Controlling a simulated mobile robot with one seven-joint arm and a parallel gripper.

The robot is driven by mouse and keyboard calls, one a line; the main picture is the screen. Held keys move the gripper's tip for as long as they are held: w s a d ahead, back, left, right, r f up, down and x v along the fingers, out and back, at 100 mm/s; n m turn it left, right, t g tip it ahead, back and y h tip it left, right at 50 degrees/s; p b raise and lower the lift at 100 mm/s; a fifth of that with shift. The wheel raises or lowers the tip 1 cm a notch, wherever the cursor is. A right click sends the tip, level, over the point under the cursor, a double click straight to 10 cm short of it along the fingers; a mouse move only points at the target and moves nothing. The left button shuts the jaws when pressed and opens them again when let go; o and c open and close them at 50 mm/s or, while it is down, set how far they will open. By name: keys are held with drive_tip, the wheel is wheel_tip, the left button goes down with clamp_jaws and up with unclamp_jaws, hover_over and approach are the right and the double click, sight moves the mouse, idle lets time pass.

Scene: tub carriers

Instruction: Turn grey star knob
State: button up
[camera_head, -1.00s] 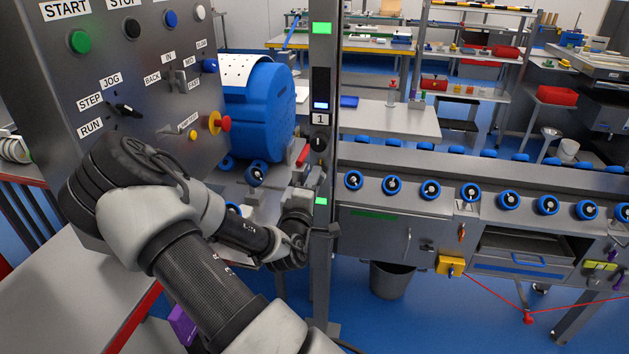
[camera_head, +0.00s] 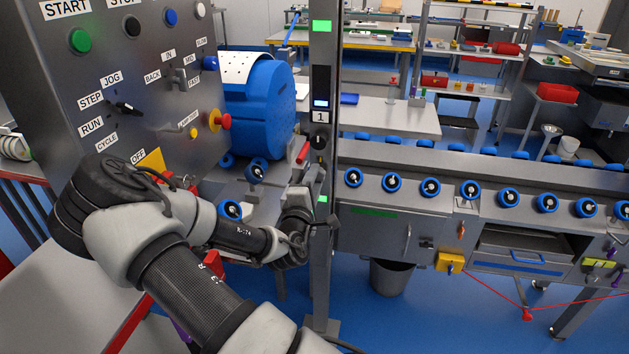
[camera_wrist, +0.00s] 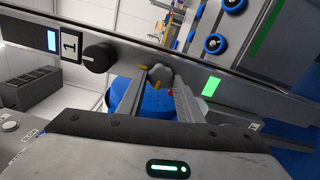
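The grey star knob (camera_wrist: 161,75) sits on the metal post (camera_wrist: 130,55), beside a round black knob (camera_wrist: 98,57) and the label 1. In the wrist view it shows between the tips of my gripper (camera_wrist: 161,90). The fingers are apart, one on each side of the knob; I cannot tell whether they touch it. In the head view my gripper (camera_head: 312,220) is against the post, below the black knob (camera_head: 318,142). The star knob cannot be made out there.
A control panel (camera_head: 140,75) with buttons and switches stands at the left, next to a blue drum (camera_head: 262,110). A conveyor (camera_head: 450,165) with blue rollers runs right of the post. A grey bin (camera_head: 392,278) stands on the floor below it.

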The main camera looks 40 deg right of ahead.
drive_tip(key=o, duration=0.4)
drive_tip(key=shift+c, duration=0.2)
drive_tip(key=p+v, duration=0.5)
drive_tip(key=v, duration=1.2)
drive_tip(key=shift+s, duration=0.25)
drive_tip(key=shift+a, duration=0.1)
